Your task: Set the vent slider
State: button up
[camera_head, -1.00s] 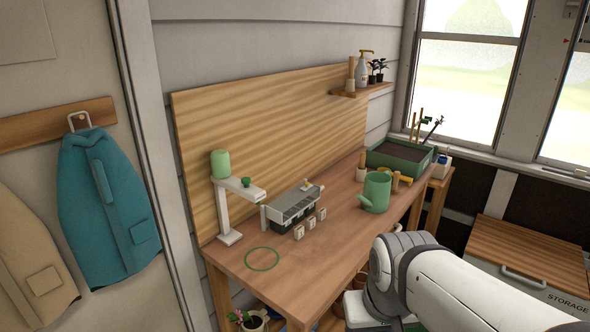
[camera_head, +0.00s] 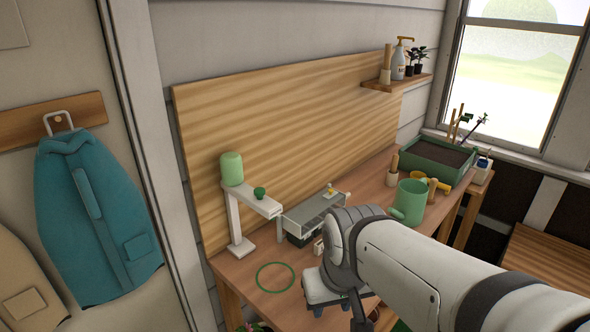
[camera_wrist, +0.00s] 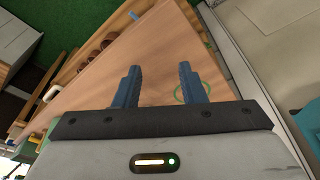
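The vent is not clearly visible there.
A white stand (camera_head: 238,222) with a green jar (camera_head: 232,168) and a green knob (camera_head: 260,193) is left of the vent. A green ring (camera_head: 257,277) marks the bench front. A green watering can (camera_head: 411,202) and planter (camera_head: 436,168) stand to the right.

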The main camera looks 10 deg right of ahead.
jog(key=w+r+p, duration=0.1)
jog(key=w+r, duration=0.3)
jog(key=w, duration=0.3)
jog(key=n+t+p, duration=0.2)
jog(key=p, duration=0.2)
send_near(332, 191)
jog(key=shift+y, duration=0.4)
jog(key=x, duration=0.5)
jog(key=w+x, duration=0.1)
jog(key=x, duration=0.1)
jog(key=shift+w+d+f+p, duration=0.1)
jog(key=shift+d+f+p, duration=0.1)
jog(key=shift+d+p, duration=0.15)
grip_shut()
